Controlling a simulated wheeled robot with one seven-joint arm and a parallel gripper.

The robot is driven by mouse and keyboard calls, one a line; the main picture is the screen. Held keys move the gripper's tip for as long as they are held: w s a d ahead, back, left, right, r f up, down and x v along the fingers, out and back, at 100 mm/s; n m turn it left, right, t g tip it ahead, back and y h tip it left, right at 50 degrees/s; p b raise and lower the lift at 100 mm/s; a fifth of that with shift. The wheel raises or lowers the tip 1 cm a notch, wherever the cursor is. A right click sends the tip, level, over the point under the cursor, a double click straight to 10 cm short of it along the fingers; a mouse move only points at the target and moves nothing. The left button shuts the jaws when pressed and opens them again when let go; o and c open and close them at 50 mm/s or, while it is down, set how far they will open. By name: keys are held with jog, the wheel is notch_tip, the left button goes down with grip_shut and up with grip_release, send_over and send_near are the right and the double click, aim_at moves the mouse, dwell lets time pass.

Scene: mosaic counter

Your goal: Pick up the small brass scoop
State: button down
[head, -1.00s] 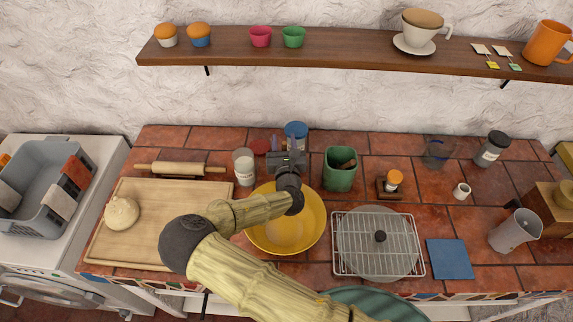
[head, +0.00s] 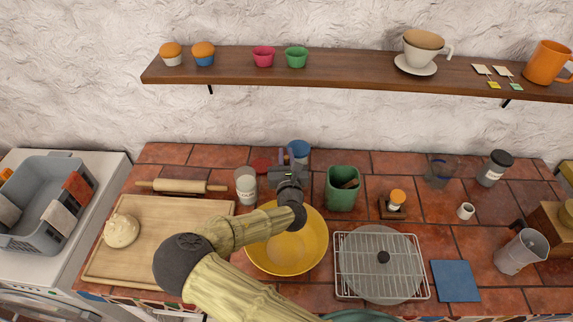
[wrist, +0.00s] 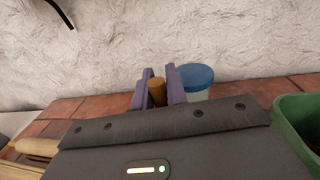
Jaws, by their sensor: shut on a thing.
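My gripper (head: 287,157) is over the back of the tiled counter, beyond the yellow bowl. In the wrist view its two purple fingers (wrist: 159,76) are closed on a small golden-brown rounded piece, which I take to be the small brass scoop (wrist: 157,92). Only this part of the scoop shows; the rest is hidden by the fingers and gripper body. In the head view my gripper hides it. I cannot tell whether the scoop touches the counter.
A blue-lidded jar (wrist: 195,78) stands close to the right of the fingers; it also shows in the head view (head: 299,148). A white jar (head: 246,186) is to the left, a green canister (head: 342,190) to the right. The yellow bowl (head: 312,262) lies under my arm.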

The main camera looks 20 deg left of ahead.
notch_tip(320, 180, up, 8)
jog(key=b, duration=0.1)
dwell(0.6)
jog(key=s+a+r+n+g+y+p, duration=0.2)
jog(key=s+a+r+n+y+p, duration=0.1)
jog(key=a+p, duration=0.2)
jog(key=s+a+r+n+g+y+p, duration=0.3)
jog(key=a+r+y+p, duration=0.1)
jog(key=a, duration=0.3)
jog(key=shift+s+a+r+y+p, duration=0.15)
jog(key=shift+s+r+y+p, duration=0.15)
jog(key=shift+p, duration=0.25)
jog(key=shift+f, duration=0.2)
